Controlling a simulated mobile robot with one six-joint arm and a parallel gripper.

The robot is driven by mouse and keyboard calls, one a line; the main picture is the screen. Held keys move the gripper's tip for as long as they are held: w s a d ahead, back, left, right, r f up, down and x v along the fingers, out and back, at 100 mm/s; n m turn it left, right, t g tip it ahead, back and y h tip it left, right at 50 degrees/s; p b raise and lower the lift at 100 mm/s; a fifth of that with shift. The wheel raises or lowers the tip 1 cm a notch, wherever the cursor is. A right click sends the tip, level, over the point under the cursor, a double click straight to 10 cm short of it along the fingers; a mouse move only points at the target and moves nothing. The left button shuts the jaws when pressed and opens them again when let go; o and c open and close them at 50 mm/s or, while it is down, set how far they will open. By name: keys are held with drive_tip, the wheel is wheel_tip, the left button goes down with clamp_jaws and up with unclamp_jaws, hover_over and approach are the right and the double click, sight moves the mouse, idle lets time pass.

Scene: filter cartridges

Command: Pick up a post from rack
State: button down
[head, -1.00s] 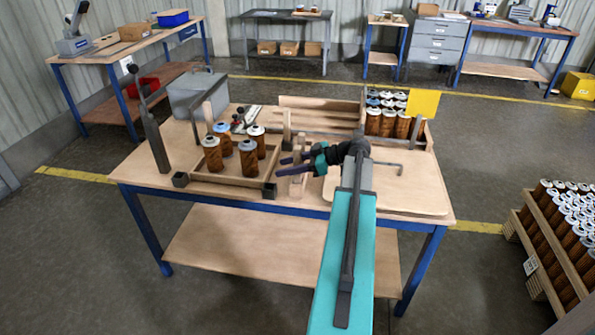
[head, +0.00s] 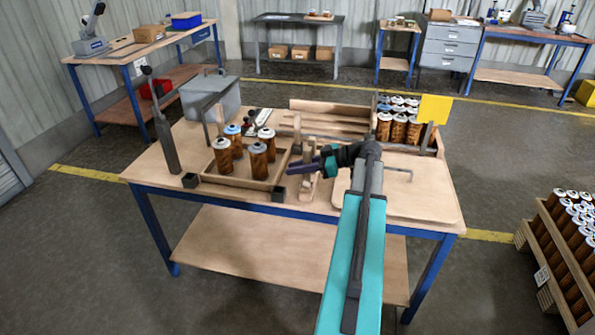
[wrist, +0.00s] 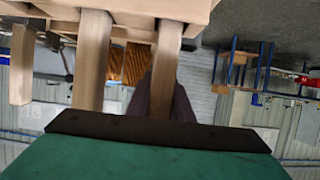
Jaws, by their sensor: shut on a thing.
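My gripper (head: 304,165) is over the middle of the workbench, its dark purple fingers pointing left. It is shut on a light wooden post (wrist: 167,65), which shows between the fingers in the wrist view. The head view shows a pale upright post (head: 308,152) at the fingers, partly covered by them. The wrist view appears upside down: the pale wooden rack (wrist: 140,7) is along its top edge, and the held post still meets it there. Another post (wrist: 92,58) stands beside the held one, with a shorter one (wrist: 21,65) at the left.
A wooden tray (head: 232,187) with several brown cartridges (head: 257,162) lies left of my gripper. A crate of cartridges (head: 399,128) with a yellow panel (head: 435,109) stands behind right. A flat board (head: 415,200) lies at right. A dark lever (head: 164,140) rises at the left.

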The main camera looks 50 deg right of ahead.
wheel_tip(320, 180, up, 9)
drive_tip(key=shift+b, duration=0.45)
